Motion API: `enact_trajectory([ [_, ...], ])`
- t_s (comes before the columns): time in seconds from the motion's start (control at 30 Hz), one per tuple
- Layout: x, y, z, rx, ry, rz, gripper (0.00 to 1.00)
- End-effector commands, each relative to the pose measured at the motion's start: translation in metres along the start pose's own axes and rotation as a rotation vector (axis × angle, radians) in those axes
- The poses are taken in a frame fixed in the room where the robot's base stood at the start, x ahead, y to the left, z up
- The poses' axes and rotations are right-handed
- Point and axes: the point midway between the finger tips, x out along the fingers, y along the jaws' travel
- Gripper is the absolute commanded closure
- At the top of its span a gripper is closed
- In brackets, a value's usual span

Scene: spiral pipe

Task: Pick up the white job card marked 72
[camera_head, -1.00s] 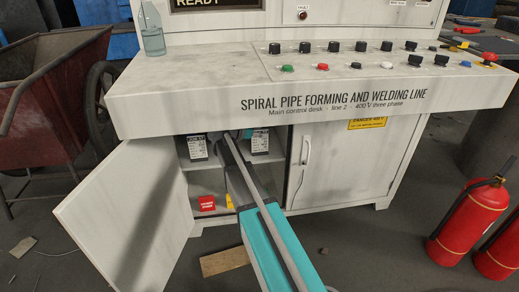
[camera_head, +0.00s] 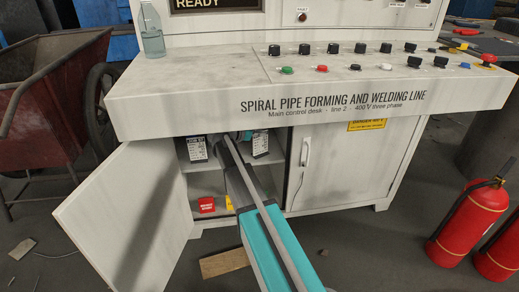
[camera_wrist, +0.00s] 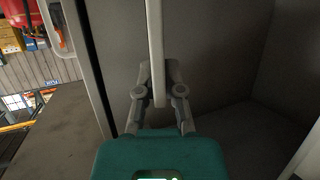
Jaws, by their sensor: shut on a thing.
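Two white cards with dark tops and small print show in the open cabinet in the head view, one on the left (camera_head: 197,149) and one on the right (camera_head: 260,144). Their numbers are too small to read, so I cannot tell which is marked 72. My arm reaches into the cabinet between them, and its end is largely hidden under the desk. In the wrist view my gripper (camera_wrist: 158,98) is shut on a thin white piece (camera_wrist: 155,45), seen edge-on. Its face is hidden, and I cannot tell which card it is, if it is one.
The open cabinet door (camera_head: 128,208) stands to the left. The desk top (camera_head: 190,95) overhangs the opening. A red block (camera_head: 206,204) and a yellow item (camera_head: 229,202) sit low in the cabinet. A wooden board (camera_head: 224,263) lies on the floor in front.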

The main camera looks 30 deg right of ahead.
Motion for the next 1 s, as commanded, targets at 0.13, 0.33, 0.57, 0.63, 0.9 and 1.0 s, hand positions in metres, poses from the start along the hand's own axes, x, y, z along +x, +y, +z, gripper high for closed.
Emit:
enact_trajectory([
  [0.13,0.000,0.000,0.000,0.000,0.000,0.000,1.00],
  [0.33,0.000,0.000,0.000,0.000,0.000,0.000,1.00],
  [0.57,-0.001,0.000,-0.003,0.000,0.000,0.000,1.00],
  [0.63,-0.002,0.000,-0.006,0.000,0.000,0.000,1.00],
  [0.9,-0.008,0.000,-0.022,0.000,0.000,0.000,1.00],
  [1.0,-0.011,0.000,-0.031,0.000,0.000,0.000,1.00],
])
